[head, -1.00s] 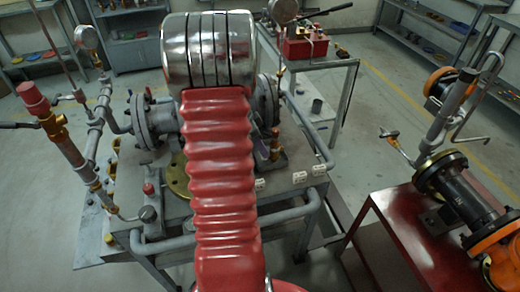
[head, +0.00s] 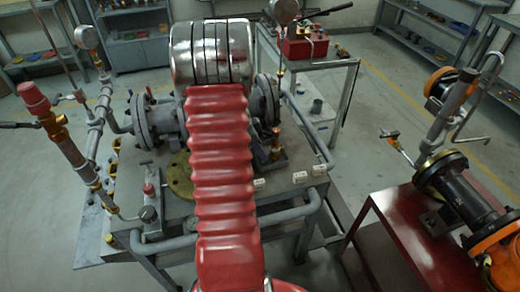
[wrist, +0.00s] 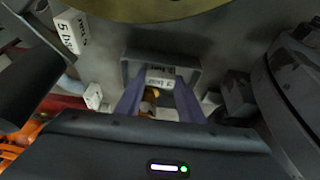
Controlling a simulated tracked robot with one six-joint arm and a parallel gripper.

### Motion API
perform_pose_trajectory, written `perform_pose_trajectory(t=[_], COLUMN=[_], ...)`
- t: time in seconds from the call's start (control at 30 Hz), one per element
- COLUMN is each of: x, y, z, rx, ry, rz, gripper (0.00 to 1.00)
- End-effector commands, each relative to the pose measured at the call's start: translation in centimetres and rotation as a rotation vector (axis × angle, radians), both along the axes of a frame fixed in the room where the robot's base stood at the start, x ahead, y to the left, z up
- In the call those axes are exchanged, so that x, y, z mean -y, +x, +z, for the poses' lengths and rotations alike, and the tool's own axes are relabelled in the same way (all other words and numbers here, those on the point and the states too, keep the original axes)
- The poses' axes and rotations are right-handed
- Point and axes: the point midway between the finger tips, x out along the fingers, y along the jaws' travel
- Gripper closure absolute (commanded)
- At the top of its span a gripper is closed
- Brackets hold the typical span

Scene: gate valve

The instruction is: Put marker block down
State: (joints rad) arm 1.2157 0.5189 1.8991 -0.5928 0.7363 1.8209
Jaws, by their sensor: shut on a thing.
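In the wrist view, the two purple fingers of my gripper (wrist: 160,77) are shut on a small white marker block (wrist: 160,83) with dark print. The held block is at a grey square-edged bracket or recess; I cannot tell whether it touches it. In the head view, my red arm hides most of my gripper and the held block. Other white marker blocks show on the bench, one (head: 259,184) near my arm and two (head: 309,174) farther right. The wrist view also shows a block printed "5 bar" (wrist: 70,32) and another white block (wrist: 93,96).
The grey valve bench (head: 165,258) carries flanged pipework (head: 155,122) and a brass-coloured disc (head: 179,175). A dark red table (head: 400,225) with a pipe assembly stands at right. A red box (head: 304,47) sits on a stand behind. Open floor lies between.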

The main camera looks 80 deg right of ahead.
Motion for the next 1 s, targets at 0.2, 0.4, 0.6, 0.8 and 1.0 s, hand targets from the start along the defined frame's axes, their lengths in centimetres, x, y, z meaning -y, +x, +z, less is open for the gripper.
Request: perform_pose_trajectory(t=[0.2,0.4,0.6,0.8,1.0], x=[0.0,0.0,0.0,0.0,-0.2], y=[0.0,0.0,0.0,0.0,0.6], z=[-0.1,-0.2,-0.2,0.0,1.5], rx=[0.000,0.000,0.000,0.000,0.001], ry=[0.000,0.000,0.000,-0.001,-0.002], rz=[0.000,0.000,0.000,0.000,0.001], gripper=[0.90,0.53,0.46,0.46,0.46])
